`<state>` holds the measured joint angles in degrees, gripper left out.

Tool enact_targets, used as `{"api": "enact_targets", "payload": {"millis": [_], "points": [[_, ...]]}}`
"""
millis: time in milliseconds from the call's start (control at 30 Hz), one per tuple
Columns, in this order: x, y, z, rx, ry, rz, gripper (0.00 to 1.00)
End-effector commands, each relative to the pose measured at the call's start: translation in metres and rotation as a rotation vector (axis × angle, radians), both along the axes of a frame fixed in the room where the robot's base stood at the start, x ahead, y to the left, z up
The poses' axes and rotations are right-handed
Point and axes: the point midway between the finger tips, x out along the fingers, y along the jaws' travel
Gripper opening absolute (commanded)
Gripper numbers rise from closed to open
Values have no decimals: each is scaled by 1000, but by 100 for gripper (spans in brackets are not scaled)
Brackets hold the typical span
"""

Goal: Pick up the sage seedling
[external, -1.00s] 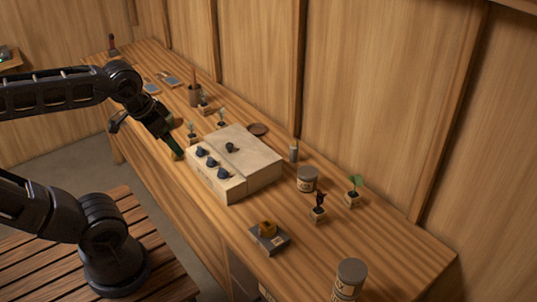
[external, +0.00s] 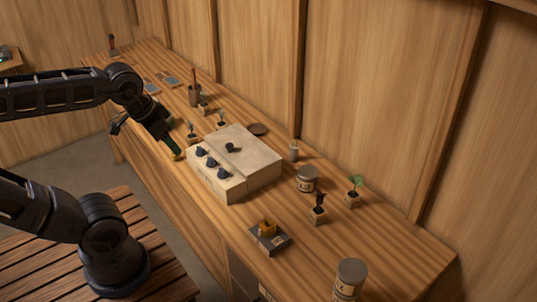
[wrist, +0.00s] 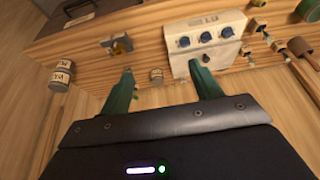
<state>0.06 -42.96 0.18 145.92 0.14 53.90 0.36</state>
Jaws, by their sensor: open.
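Several seedlings in small pale blocks stand on the wooden bench; I cannot tell which is the sage. One is just right of my gripper (external: 173,149), behind the box's left end: a small green seedling (external: 193,131). Another small seedling (external: 221,119) and a third (external: 204,105) stand farther back. A broad-leaved green seedling (external: 354,188) and a dark-leaved seedling (external: 319,204) stand at the right.
A pale box with dark knobs (external: 255,163) takes up mid-bench, close to my gripper. A labelled can (external: 307,180), a grey tray with a yellow item (external: 270,240) and a front can (external: 350,277) stand right. A brown pot (external: 194,96) stands left. The wall closes the back.

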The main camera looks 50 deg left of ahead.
Motion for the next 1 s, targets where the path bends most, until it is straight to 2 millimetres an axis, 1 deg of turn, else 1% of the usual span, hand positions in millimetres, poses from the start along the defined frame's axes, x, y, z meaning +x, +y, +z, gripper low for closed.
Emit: {"api": "enact_targets", "payload": {"millis": [33,167,267,467,600,767,867,1000], "points": [[3,1,-3,7,8,-7,64],[19,10,-2,54,31,-67,64],[39,21,-1,108,60,-146,64],[83,50,-5,207,125,-329,64],[112,75,-12,261,173,-462,64],[144,108,-25,308,226,-618,64],[162,130,-35,329,256,-719,64],[185,164,-53,349,293,-861,64]]}}
